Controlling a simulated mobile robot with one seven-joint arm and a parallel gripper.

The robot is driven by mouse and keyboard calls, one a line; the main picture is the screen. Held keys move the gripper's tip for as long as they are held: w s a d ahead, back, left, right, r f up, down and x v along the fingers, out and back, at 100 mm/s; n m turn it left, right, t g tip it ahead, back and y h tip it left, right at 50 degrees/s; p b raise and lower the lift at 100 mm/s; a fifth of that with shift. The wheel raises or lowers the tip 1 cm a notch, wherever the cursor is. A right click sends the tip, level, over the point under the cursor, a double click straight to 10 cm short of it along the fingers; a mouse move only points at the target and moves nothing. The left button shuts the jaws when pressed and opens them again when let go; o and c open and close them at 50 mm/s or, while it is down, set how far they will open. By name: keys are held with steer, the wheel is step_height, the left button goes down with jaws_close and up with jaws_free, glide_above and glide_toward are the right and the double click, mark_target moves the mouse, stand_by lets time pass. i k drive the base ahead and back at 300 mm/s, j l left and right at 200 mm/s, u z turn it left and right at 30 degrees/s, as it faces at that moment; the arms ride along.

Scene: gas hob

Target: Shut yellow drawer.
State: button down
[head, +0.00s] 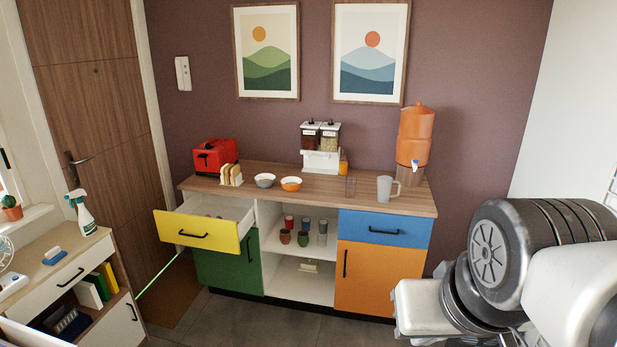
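The yellow drawer (198,235) is at the upper left of the cabinet in the head view. It is pulled well out, with its white inside showing and some small items in it, too small to make out. Its front has a dark bar handle (193,234). My arm shows large at the right, with black and white links, well apart from the drawer. The gripper's fingers cannot be made out in this view.
The wooden countertop (330,192) holds a red toaster (214,155), bowls, a dispenser and an orange water container (414,138). A blue drawer (384,230) is shut at the right. A low white cabinet (70,275) stands at the left. The grey floor before the cabinet looks clear.

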mark_target(180, 226)
steer(key=i+u, duration=0.2)
steer(key=i, duration=0.25)
steer(key=i+u, duration=0.25)
steer(key=i, duration=0.25)
steer(key=i+l+u, duration=0.2)
steer(key=i, duration=0.25)
steer(key=i+j+u, duration=0.15)
steer(key=i+u, duration=0.6)
steer(key=i+l+u, duration=0.1)
steer(key=i+u, duration=0.25)
steer(key=i+j+z, duration=0.1)
steer(key=i+z, duration=0.2)
steer(key=i, duration=0.15)
